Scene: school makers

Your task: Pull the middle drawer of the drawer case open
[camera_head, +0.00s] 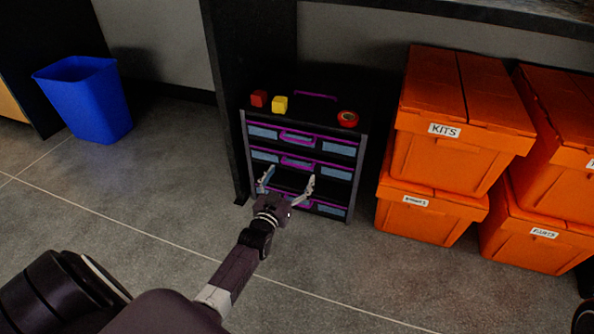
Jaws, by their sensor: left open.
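The drawer case (356,178) is black with purple trim and stands on the floor under a dark bench. Its top drawer (339,148), middle drawer (336,172) and bottom drawer (331,210) have bluish fronts and purple handles. All three look closed, though my gripper hides part of the lower front. My left gripper (286,184) is open in front of the case, its fingertips spread just below the middle drawer's purple handle (297,162). I cannot tell whether the fingers touch the front.
A red block (259,98), a yellow block (280,104) and a red tape roll (348,118) lie on the case. Stacked orange crates (455,150) stand close on the right. A blue bin (88,100) is at the left. The floor (160,200) before the case is clear.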

